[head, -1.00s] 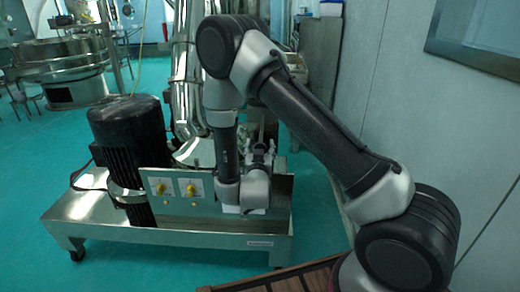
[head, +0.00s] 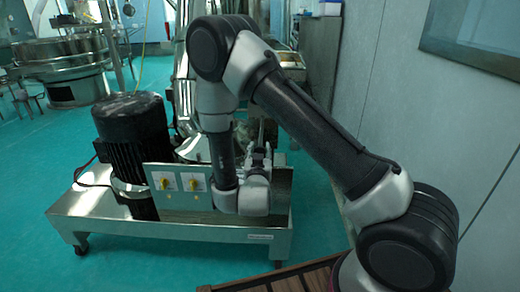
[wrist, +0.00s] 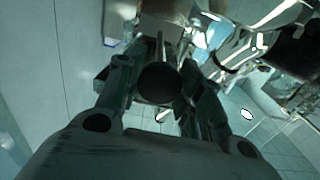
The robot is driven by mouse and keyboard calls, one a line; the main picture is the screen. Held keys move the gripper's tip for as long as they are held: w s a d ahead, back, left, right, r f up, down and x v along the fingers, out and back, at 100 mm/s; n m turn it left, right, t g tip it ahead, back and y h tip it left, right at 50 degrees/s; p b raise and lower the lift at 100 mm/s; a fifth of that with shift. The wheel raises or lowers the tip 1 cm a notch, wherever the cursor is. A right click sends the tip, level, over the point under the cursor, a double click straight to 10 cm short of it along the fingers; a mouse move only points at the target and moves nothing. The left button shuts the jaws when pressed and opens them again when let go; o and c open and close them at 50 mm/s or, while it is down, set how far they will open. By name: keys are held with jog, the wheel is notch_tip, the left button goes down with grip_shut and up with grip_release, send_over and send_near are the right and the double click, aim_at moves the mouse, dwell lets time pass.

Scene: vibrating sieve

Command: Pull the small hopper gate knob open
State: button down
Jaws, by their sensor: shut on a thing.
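The small hopper gate knob (wrist: 158,82) is a dark round ball at the centre of the wrist view. My gripper (wrist: 155,92) has a finger on either side of it and is shut on it. A thin light rod or edge shows just beyond the knob. In the head view my gripper (head: 262,160) is low beside the right end of the steel machine base. The knob cannot be made out there, hidden by the wrist and fingers.
A steel machine frame (head: 150,230) carries a black motor (head: 130,135) and a panel with two yellow switches (head: 179,184). A grey wall (head: 415,120) is close on the right. Open green floor (head: 35,160) lies to the left.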

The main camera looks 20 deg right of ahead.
jog(key=shift+s+a, duration=0.15)
jog(key=shift+s, duration=0.4)
jog(key=c, duration=0.9)
grip_release()
jog(key=v, duration=1.2)
